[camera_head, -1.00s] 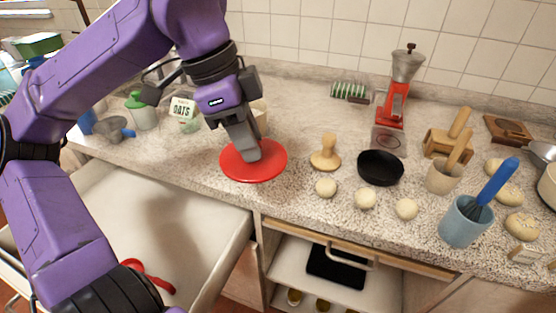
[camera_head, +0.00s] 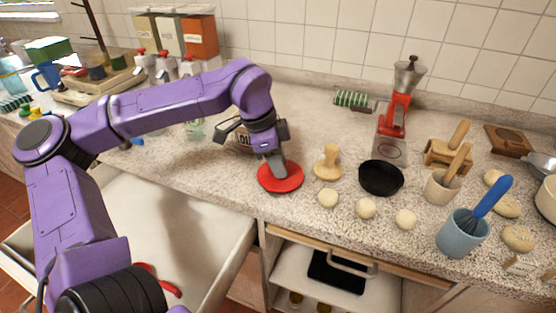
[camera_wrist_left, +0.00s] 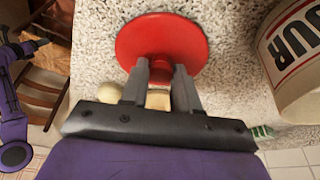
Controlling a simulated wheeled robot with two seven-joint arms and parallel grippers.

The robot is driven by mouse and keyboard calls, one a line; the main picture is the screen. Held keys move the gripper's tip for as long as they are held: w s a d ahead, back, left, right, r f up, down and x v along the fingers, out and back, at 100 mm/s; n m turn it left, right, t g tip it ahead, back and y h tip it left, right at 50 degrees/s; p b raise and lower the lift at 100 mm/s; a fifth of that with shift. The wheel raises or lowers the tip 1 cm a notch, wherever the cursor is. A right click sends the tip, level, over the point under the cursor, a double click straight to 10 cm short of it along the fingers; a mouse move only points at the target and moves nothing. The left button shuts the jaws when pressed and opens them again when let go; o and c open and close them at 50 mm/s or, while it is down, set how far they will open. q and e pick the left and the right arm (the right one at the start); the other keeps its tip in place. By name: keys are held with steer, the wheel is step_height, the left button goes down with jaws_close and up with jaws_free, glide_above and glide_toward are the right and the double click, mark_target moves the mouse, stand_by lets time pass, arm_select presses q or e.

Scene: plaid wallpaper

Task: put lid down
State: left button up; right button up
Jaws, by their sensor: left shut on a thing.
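The red round lid (camera_head: 284,182) is flat and level at the front of the speckled counter (camera_head: 330,120), left of the wooden stamp. My left gripper (camera_head: 274,171) points down at it from above, shut on its raised middle grip. In the left wrist view the lid (camera_wrist_left: 190,40) spreads beyond the fingertips (camera_wrist_left: 160,72), with its red grip between the fingers. The lid is at or just above the counter; I cannot tell if it touches. My right gripper is not in view.
A wooden stamp (camera_head: 328,163), black bowl (camera_head: 381,178) and dough balls (camera_head: 328,198) stand to the right. A labelled tub (camera_wrist_left: 296,50) is close beside the gripper. An open drawer (camera_head: 200,225) lies below at the left. A red grinder (camera_head: 395,115) stands behind.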

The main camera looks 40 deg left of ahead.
arm_select(q)
steer(key=shift+f, duration=0.1)
steer(key=o, duration=1)
steer(key=v, duration=1.2)
